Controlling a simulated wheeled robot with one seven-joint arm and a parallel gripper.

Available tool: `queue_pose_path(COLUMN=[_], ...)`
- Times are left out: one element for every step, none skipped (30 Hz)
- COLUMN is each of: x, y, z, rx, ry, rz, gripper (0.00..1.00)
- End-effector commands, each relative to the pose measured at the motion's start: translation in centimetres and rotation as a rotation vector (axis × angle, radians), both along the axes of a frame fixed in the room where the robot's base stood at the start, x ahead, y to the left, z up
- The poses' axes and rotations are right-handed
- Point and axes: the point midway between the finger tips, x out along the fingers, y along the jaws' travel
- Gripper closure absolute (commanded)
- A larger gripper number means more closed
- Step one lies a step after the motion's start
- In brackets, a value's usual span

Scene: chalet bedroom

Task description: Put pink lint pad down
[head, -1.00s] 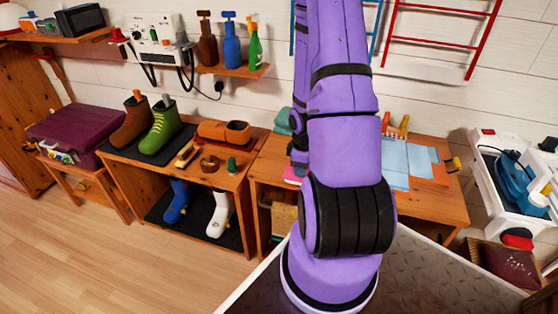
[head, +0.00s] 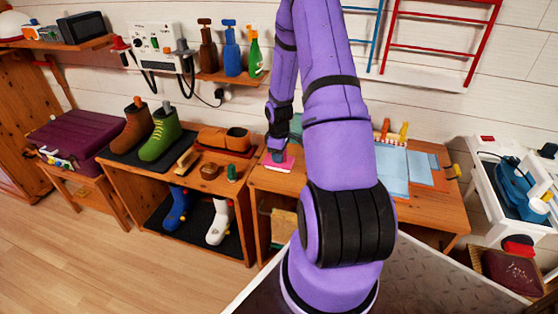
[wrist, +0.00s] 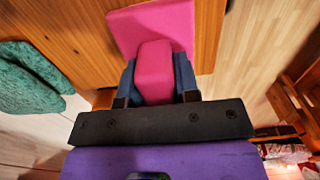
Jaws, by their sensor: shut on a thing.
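The pink lint pad (head: 280,164) is a flat pink plate with a raised pink handle. In the head view it is at the left end of the wooden table (head: 430,205). My gripper (head: 278,153) is above it with the fingers pointing down. In the wrist view the two dark blue fingers of my gripper (wrist: 157,75) are shut on the handle of the pad (wrist: 150,28), one on each side. The plate lies flat, close over the wood near the table edge; I cannot tell whether it touches.
A green cloth (wrist: 32,80) lies beside the pad, partly hidden by my arm in the head view. Light blue sheets (head: 392,170) and upright red and yellow items (head: 385,128) are farther right. A shoe bench (head: 235,196) stands left of the table across a narrow gap.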

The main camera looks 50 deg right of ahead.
Motion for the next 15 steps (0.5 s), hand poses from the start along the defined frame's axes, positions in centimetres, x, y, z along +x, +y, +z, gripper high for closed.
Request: queue_pose_path(x=[-0.1,-0.1,0.0,0.0,0.0,0.0,0.0,0.0,0.0,0.0,0.0,0.0,0.0,0.0,0.0], y=[0.1,0.1,0.1,0.1,0.1,0.0,0.0,0.0,0.0,0.0,0.0,0.0,0.0,0.0,0.0], z=[-0.9,-1.3,-1.8,-2.1,-2.3,-2.4,-2.4,-2.4,-2.4,-2.4,-2.4,-2.4,-2.4,-2.4,-2.5], rx=[0.002,0.002,0.001,0.001,0.001,0.000,-0.001,-0.001,-0.001,-0.001,-0.001,-0.001,-0.001,0.000,0.000], ry=[0.003,0.003,0.002,0.002,0.000,0.000,0.000,0.000,0.000,0.000,0.000,0.000,0.000,0.000,0.000], rz=[0.001,0.001,0.001,0.001,0.001,0.001,0.001,0.001,0.001,0.001,0.001,0.001,0.001,0.001,0.001], gripper=[0.96,0.96,0.96,0.96,0.96,0.96,0.96,0.96,0.96,0.96,0.96,0.96,0.96,0.96,0.96])
